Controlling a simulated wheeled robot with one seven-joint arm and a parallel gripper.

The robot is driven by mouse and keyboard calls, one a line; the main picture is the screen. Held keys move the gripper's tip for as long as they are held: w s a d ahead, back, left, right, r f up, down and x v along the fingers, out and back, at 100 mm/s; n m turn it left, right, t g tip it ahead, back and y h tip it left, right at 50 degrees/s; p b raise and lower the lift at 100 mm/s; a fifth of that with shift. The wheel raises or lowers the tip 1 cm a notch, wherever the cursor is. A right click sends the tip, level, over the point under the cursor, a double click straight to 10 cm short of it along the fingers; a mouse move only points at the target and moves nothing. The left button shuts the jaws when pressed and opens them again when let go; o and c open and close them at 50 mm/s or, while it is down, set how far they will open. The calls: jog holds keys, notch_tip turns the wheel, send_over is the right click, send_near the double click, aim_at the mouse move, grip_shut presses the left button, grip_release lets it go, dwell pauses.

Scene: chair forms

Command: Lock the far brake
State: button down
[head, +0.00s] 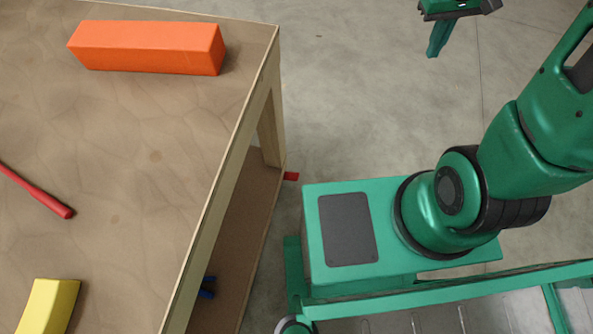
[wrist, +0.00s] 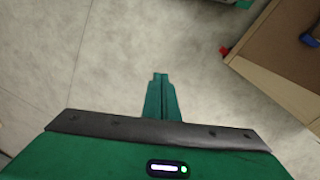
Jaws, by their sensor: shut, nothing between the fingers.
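A small red tab (head: 291,176) sticks out at the low edge of the workbench, near its far corner leg. It also shows in the wrist view (wrist: 225,50), to the right of and beyond my fingers. It may be the far brake; its details are too small to tell whether it is locked. My gripper (head: 437,52) is shut and empty, over open floor at the top right of the head view, well apart from the red tab. Its closed fingers show in the wrist view (wrist: 160,80).
The workbench (head: 130,130) fills the left, bearing an orange block (head: 150,47), a red rod (head: 38,193) and a yellow block (head: 48,305). A blue part (head: 208,288) sits low under the bench, partly hidden. Concrete floor (head: 370,90) between bench and gripper is clear.

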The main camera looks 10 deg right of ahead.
jog(key=w+a+f+n, duration=0.35)
jog(key=a+f, duration=0.25)
jog(key=f, duration=0.3)
jog(key=w+a+f+n, duration=0.2)
jog(key=w+a+f, duration=0.25)
jog(key=f, duration=0.35)
jog(key=w+a+f+n, duration=0.2)
jog(key=w+a+f, duration=0.3)
jog(key=f, duration=0.4)
jog(key=n+y, duration=0.3)
jog(key=n, duration=0.3)
send_over(295, 175)
notch_tip(295, 175, down, 30)
jog(key=shift+s+f, duration=0.15)
jog(key=shift+s, duration=0.05)
jog(key=shift+f, duration=0.15)
jog(key=f, duration=0.6)
jog(key=a+f, duration=0.1)
jog(key=f, duration=0.3)
jog(key=shift+w, duration=0.2)
jog(key=shift+s+d+f, duration=0.1)
jog(key=shift+d+f, duration=0.15)
jog(key=shift+f, duration=0.3)
jog(key=shift+s+d+f, duration=0.1)
jog(key=shift+d+f, duration=0.1)
jog(key=shift+f, duration=0.3)
jog(key=shift+d+f, duration=0.2)
jog(key=shift+f, duration=0.4)
